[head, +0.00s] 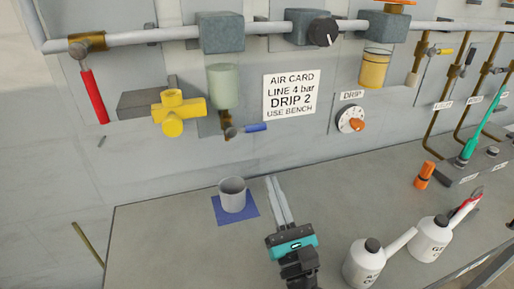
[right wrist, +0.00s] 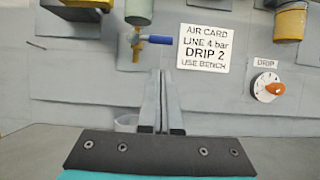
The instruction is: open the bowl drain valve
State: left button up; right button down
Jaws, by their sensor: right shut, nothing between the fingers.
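The bowl drain valve is a small brass fitting with a blue lever (head: 250,128), under the pale green filter bowl (head: 224,85) on the wall. The lever sticks out roughly level to the right. In the right wrist view the blue lever (right wrist: 156,40) shows just above my fingertips in the picture, apart from them. My right gripper (head: 271,180) is shut and empty, pointing at the wall beside a grey cup (head: 233,193). The cup stands on a blue mat (head: 249,207) on the bench below the valve. My left gripper is not in view.
A yellow cross-shaped knob (head: 180,113) and a red lever (head: 94,96) are left of the bowl. A sign (head: 291,94) and the drip dial (head: 351,120) are right of it. Two white oil cans (head: 367,264) stand at the front right of the bench (head: 165,245).

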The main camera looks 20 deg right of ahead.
aim_at(247, 129)
jog(key=shift+r, duration=0.1)
jog(key=p+x, duration=0.2)
jog(key=x, duration=0.8)
